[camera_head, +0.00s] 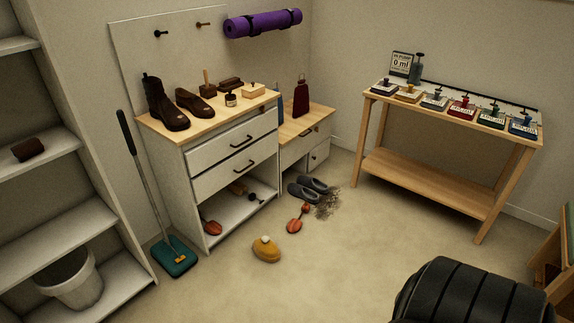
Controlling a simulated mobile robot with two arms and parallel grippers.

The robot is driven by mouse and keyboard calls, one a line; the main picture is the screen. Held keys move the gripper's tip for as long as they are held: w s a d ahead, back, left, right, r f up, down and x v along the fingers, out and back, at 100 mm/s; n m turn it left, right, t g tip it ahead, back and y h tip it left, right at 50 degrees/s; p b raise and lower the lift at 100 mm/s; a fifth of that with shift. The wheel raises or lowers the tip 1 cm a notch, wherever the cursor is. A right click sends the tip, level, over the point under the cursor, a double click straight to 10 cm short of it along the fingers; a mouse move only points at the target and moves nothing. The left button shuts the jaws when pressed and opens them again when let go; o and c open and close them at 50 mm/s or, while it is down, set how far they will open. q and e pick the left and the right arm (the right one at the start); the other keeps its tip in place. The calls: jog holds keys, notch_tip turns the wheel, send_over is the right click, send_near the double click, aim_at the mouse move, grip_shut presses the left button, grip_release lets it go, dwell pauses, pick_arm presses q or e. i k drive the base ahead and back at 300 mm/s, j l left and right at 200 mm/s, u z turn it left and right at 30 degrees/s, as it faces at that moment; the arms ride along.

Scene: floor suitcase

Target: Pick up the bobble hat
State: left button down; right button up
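The bobble hat (266,250) is mustard yellow with a pale bobble on top. It lies on the beige floor near the middle of the head view, in front of the white drawer unit. Nothing touches it from above. Neither of my grippers is in view.
A red-orange paddle-like object (297,219) and dark slippers (306,189) lie behind the hat. The white drawer unit (228,154) and a teal floor sweeper (175,257) stand to its left. A black ribbed suitcase-like object (470,292) is at lower right. The floor between is clear.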

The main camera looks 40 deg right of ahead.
aim_at(267, 249)
jog(key=z, duration=1.25)
jog(key=u, duration=0.25)
jog(key=i+l+u, duration=0.3)
jog(key=u, duration=0.15)
jog(key=i+l+u, duration=0.3)
jog(key=u, duration=0.15)
jog(key=l, duration=0.1)
